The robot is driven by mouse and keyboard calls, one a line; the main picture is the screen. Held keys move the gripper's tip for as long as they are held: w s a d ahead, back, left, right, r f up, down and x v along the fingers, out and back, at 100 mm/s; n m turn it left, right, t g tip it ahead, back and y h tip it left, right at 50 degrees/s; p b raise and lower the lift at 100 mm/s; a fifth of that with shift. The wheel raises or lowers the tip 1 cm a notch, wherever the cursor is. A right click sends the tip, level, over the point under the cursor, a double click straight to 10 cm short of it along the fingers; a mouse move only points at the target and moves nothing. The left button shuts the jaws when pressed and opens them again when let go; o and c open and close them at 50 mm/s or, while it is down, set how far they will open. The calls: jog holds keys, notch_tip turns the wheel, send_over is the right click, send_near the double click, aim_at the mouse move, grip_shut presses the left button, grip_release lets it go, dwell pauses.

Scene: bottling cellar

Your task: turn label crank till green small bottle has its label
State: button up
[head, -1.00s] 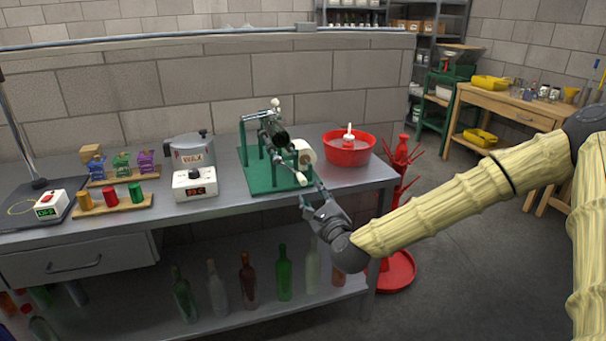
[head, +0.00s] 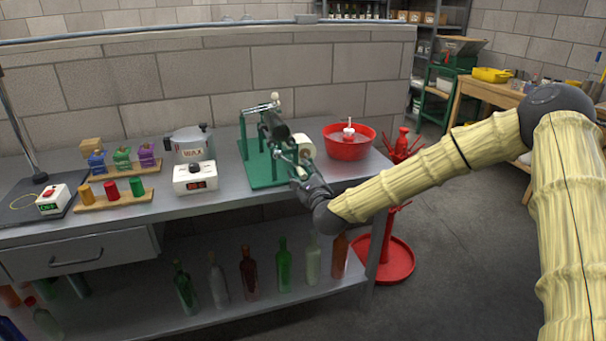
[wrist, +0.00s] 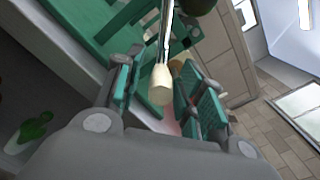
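The labelling machine has a green base (head: 262,176) and stands near the right end of the steel bench. A dark bottle (head: 276,126) lies tilted on it; I cannot make out a label on it. A white label roll (head: 306,148) is on its right side. My gripper (head: 294,174) is at the machine's front right and partly hides the crank. In the wrist view the cream crank knob (wrist: 161,84) stands between my two fingers (wrist: 164,95). The fingers are apart, with visible gaps beside the knob. A dark green part of the bottle (wrist: 197,5) shows at the top.
A red tub (head: 349,149) stands right of the machine. A white control box (head: 195,180) and a wax pot (head: 190,147) stand to its left. Several bottles (head: 284,268) stand on the lower shelf. A red bottle tree (head: 390,258) stands by the bench's right end.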

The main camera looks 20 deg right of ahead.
grip_shut()
jog(key=shift+d+f, duration=0.1)
jog(key=shift+f, duration=0.05)
jog(key=shift+b, duration=0.4)
jog(key=shift+f, duration=0.1)
jog(key=shift+m+b, duration=0.3)
